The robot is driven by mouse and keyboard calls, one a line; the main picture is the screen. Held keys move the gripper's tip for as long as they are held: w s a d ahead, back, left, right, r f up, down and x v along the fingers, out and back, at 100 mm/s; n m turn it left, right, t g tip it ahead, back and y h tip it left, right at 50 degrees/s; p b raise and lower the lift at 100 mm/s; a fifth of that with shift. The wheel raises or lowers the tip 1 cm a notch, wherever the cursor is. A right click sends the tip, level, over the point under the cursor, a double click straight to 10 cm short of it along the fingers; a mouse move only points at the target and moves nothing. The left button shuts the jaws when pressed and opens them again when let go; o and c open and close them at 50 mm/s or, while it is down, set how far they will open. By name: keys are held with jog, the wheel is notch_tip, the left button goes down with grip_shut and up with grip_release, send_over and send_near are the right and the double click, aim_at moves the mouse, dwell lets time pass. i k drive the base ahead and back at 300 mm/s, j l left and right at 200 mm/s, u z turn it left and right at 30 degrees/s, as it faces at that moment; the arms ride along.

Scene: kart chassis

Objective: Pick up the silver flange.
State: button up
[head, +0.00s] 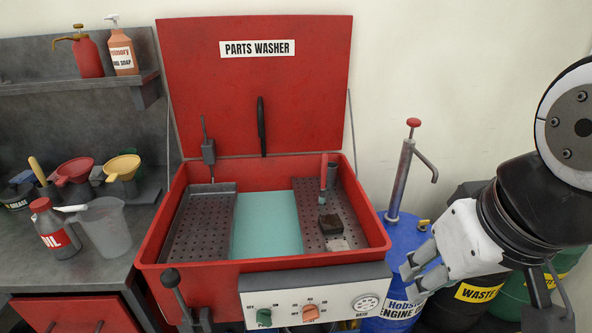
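My gripper (412,278) is at the right, in front of the blue drum and to the right of the parts washer. Its two fingers point left and appear apart, with nothing seen between them. I cannot make out a clear silver flange. A small pale grey piece (338,244) lies on the right perforated shelf of the washer, but its shape is too small to tell. A dark brown block (330,225) sits just behind it.
The red parts washer (150,252) has its lid (200,90) raised. A red-handled brush (323,170) stands in its right side. A workbench with an oil bottle (54,230) and a jug (104,228) is left. A blue drum (398,235) with a pump stands right.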

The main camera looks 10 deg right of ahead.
aim_at(342, 242)
jog(key=i+j, duration=0.15)
jog(key=j, duration=0.25)
jog(key=i+j, duration=0.15)
jog(key=j, duration=0.2)
jog(key=i+j+z, duration=0.1)
jog(key=j, duration=0.3)
